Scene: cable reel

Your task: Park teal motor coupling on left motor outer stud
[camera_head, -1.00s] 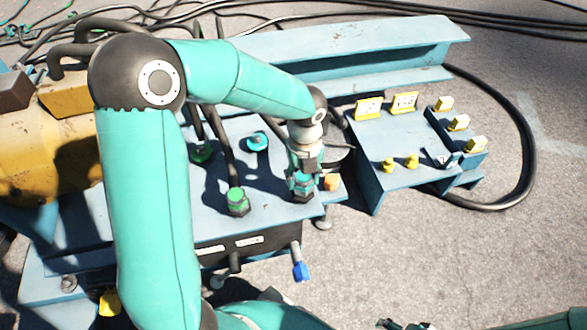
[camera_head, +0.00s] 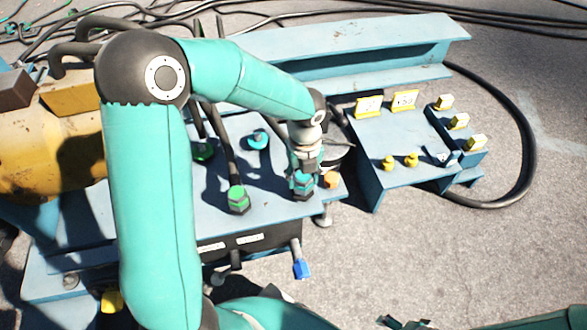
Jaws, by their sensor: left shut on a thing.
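My left gripper (camera_head: 306,164) reaches down over the right front part of the blue-grey panel. It is shut on a teal coupling (camera_head: 303,182) with a dark lower end at the panel top. The fingers hide its upper part, and I cannot tell whether it is seated on a stud. A second teal round piece (camera_head: 257,140) stands on the panel behind and to the left.
Green cable connectors (camera_head: 238,200) stand left of the held coupling, with black cables rising from them. An orange cap (camera_head: 331,180) is close on its right. A blue-tipped lever (camera_head: 302,268) hangs in front. A stand (camera_head: 390,177) with yellow parts is at right.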

